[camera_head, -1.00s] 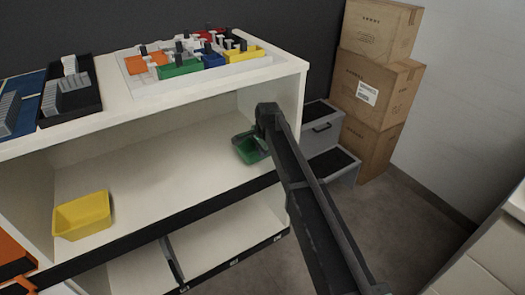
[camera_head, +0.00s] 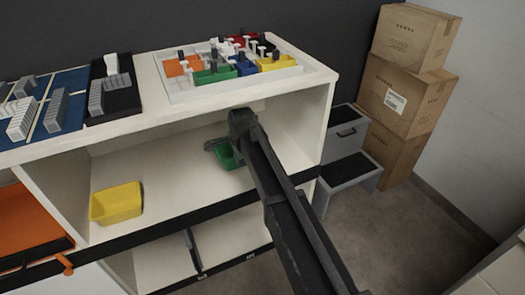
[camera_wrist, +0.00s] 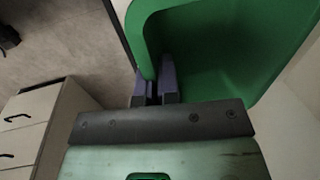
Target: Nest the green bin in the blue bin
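The green bin (camera_head: 229,157) is in the upper shelf space, partly hidden by my arm. In the wrist view the green bin (camera_wrist: 225,45) fills the upper right, and its wall runs between my two close-set fingers. My gripper (camera_wrist: 155,85) is shut on that wall; in the head view my gripper (camera_head: 218,143) is mostly hidden behind my arm's end. No blue bin of similar size shows in the shelf. A small blue container (camera_head: 247,69) sits among other small coloured ones on the cabinet top.
A yellow bin (camera_head: 117,203) stands on the same shelf at the left. Farther left is an orange bin (camera_head: 33,237). The shelf between yellow and green bins is clear. A white tray (camera_head: 190,92) and black tray (camera_head: 113,103) sit on top. A grey step unit (camera_head: 345,160) and cartons (camera_head: 405,95) stand right.

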